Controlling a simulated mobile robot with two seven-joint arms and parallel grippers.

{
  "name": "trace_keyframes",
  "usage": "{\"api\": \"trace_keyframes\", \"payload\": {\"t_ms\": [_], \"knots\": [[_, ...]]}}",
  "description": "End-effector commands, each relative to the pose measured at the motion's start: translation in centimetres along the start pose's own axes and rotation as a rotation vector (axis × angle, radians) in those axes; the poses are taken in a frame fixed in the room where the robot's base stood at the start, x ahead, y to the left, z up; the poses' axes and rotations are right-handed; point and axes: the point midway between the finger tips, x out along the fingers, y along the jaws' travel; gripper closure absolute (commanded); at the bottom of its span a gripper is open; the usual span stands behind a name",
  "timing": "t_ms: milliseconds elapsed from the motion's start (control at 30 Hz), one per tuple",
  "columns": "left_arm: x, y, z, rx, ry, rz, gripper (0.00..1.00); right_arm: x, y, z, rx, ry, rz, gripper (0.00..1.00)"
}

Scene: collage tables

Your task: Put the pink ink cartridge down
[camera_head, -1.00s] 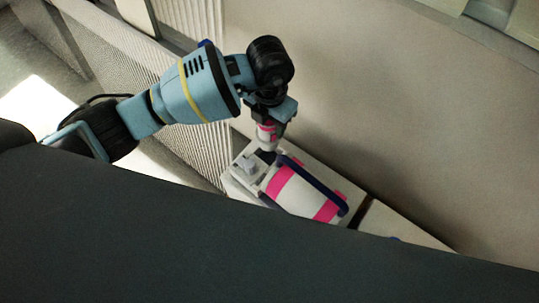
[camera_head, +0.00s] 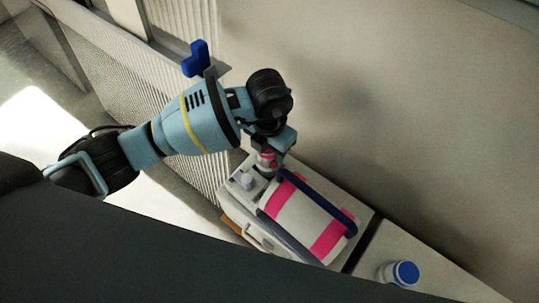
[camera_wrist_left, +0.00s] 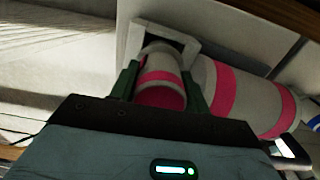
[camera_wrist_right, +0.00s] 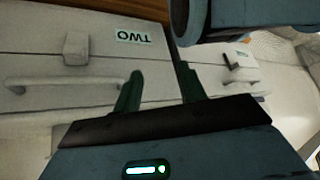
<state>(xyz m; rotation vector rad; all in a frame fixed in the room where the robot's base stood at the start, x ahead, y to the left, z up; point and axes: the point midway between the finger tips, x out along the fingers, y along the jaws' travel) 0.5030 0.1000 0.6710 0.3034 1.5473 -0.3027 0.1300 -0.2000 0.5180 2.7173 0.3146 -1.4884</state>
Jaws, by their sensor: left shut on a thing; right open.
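The pink-and-white ink cartridge (camera_head: 266,160) is between the fingers of my left gripper (camera_head: 271,151), above the cabinet top. In the left wrist view the cartridge (camera_wrist_left: 161,88) stands between the green fingers of the left gripper (camera_wrist_left: 161,82). Its far end is at a square pale frame (camera_wrist_left: 193,47) with a dark opening; how deep it sits in there I cannot tell. A larger white drum with pink bands (camera_head: 306,219) lies right beside it. My right gripper (camera_wrist_right: 159,78) is open and empty in the right wrist view, in front of pale drawers.
A pale cabinet top (camera_head: 366,222) carries the drum and a small grey knob (camera_head: 247,181). A white bottle with a blue cap (camera_head: 404,273) stands at lower right. A blue object (camera_head: 196,60) is on a ledge. A drawer label reads TWO (camera_wrist_right: 133,36).

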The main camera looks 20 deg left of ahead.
Motion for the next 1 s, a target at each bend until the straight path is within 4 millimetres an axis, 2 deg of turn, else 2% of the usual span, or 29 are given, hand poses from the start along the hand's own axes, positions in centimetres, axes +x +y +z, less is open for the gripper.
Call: {"api": "trace_keyframes", "payload": {"t_ms": [33,200,667,700,867,1000], "knots": [[1.0,-0.1,-0.1,0.0,0.003,-0.002,0.8,0.5,0.0,0.6,0.001,-0.007,0.0,0.58],[2.9,-0.1,-0.1,0.001,0.004,-0.003,0.8,1.6,0.1,1.8,-0.001,-0.021,0.0,0.58],[3.3,0.0,0.0,0.0,0.001,-0.001,0.8,2.2,0.3,0.7,-0.005,0.001,0.004,0.58],[3.3,0.0,-0.1,0.0,0.002,-0.001,0.51,2.2,0.3,0.7,-0.005,0.001,0.004,0.58],[3.3,0.0,-0.1,0.0,0.002,-0.001,0.32,2.2,0.3,0.7,-0.005,0.0,0.004,0.58],[3.3,0.0,-0.1,0.0,0.002,-0.001,0.32,2.1,0.3,0.8,-0.004,-0.002,0.004,0.58]]}}
